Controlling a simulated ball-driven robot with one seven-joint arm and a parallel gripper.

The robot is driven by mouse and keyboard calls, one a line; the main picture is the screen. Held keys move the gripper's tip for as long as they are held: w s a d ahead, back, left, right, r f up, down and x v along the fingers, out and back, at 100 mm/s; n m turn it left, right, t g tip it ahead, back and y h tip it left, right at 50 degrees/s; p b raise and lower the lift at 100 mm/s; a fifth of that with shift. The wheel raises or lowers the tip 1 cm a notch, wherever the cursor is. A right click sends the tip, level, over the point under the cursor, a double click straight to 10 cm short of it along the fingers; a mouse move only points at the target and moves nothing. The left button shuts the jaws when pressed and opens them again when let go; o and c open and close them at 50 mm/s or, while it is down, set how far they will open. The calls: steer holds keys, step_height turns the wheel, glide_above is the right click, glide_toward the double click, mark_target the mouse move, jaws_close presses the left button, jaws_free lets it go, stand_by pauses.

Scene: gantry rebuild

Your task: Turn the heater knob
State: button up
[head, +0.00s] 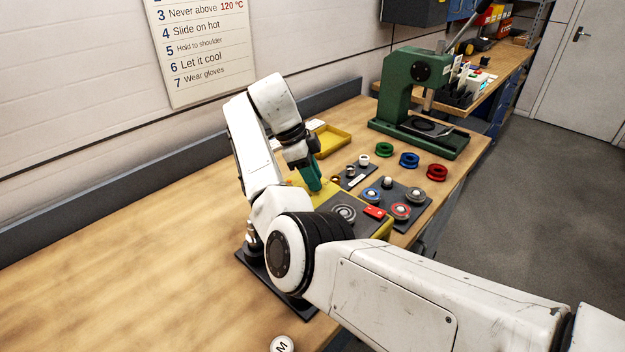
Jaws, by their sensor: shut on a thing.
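The heater (383,230) is a yellow box with a dark top, on the bench in the middle of the head view. A round ringed plate (345,212) and a red switch (374,211) are on its top. My gripper (315,187) has teal fingers and points down at the back left part of the heater. It is shut on the heater knob, which the fingers hide. How far the knob is turned cannot be seen. My own arm covers the heater's near left side.
A dark tray (424,203) with ringed parts is right of the heater. Green (384,150), blue (409,160) and red rings (437,172) lie behind it. A yellow bin (332,141) and green press (402,90) stand farther back. The left bench (130,245) is clear.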

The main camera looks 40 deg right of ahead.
steer(key=shift+m, duration=0.7)
steer(key=o, duration=1)
steer(key=shift+y, duration=0.3)
steer(key=p+v, duration=0.1)
steer(key=v, duration=0.9)
steer(key=shift+w+r, duration=0.3)
steer(key=shift+a, duration=0.15)
